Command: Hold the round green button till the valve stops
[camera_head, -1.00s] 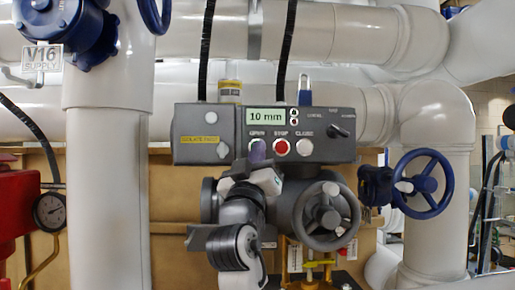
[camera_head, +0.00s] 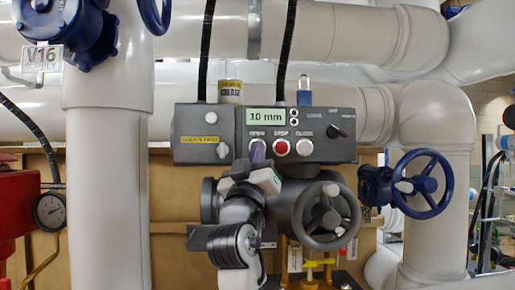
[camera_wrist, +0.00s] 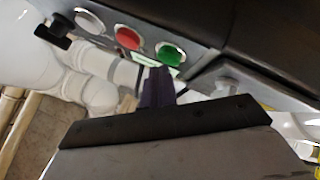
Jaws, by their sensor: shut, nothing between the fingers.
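The valve control box (camera_head: 222,118) shows "10 mm" on its green display (camera_head: 266,115). The round green button (camera_wrist: 168,54) shows in the wrist view at the right end of the button row. In the head view my fingers cover its place under the OPEN label. The red STOP button (camera_head: 281,147) and the white CLOSE button (camera_head: 304,147) are to its right there. My gripper (camera_head: 257,150) is shut and empty, its purple fingertips (camera_wrist: 158,85) close to the green button. Whether they touch it cannot be told.
A grey handwheel (camera_head: 326,216) sits below the box, right of my arm. A blue handwheel (camera_head: 424,184) is farther right. A thick vertical pipe (camera_head: 107,190) and a red housing with a gauge (camera_head: 50,212) stand at the left. A selector knob (camera_head: 334,131) is on the box.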

